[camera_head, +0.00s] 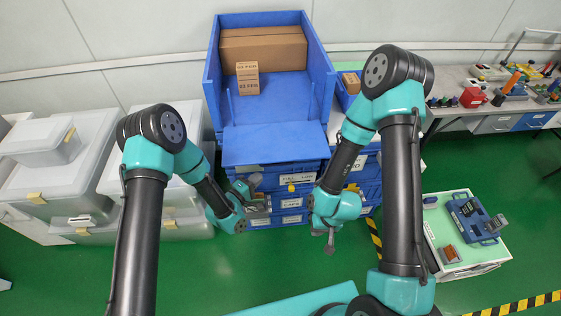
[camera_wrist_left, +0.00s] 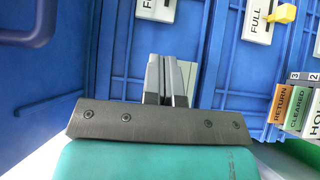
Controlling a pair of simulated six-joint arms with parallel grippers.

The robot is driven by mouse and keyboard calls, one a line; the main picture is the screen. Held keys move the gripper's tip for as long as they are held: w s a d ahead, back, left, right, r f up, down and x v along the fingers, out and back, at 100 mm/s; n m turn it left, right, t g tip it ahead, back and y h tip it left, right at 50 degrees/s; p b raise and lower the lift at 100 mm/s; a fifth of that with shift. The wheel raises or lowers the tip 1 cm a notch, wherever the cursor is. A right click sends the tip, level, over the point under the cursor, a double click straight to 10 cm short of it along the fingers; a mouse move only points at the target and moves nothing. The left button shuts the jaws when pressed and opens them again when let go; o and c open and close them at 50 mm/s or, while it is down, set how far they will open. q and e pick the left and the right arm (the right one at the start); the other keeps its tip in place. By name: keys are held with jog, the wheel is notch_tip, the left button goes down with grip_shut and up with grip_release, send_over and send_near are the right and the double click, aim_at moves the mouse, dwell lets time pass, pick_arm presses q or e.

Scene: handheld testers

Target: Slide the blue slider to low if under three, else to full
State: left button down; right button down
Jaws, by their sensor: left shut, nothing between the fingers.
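My left gripper (camera_head: 247,185) is at the front of the blue drawer unit (camera_head: 291,219), below the big blue bin. In the left wrist view its fingers (camera_wrist_left: 168,82) are shut and empty, in front of the blue panels. A white plate (camera_wrist_left: 258,20) there reads FULL and has a yellow knob (camera_wrist_left: 284,14) at its right end. Another white plate (camera_wrist_left: 157,9) is cut off by the top edge. I cannot make out a blue slider.
The blue bin (camera_head: 268,148) holds brown cartons (camera_head: 262,50). RETURN (camera_wrist_left: 278,104) and CLEARED (camera_wrist_left: 298,110) labels show at the wrist view's right. A low cart (camera_head: 463,257) with a blue handheld tester (camera_head: 465,222) stands right. Lidded grey boxes (camera_head: 57,190) stand left.

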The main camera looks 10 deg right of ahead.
pick_arm(q)
jog(key=s+d+x, duration=0.1)
jog(key=s+x, duration=0.1)
jog(key=x, duration=1)
jog(key=shift+w+d, duration=0.15)
jog(key=shift+d, duration=0.45)
jog(key=s+d, duration=0.1)
jog(key=d, duration=0.6)
jog(key=shift+d, duration=0.35)
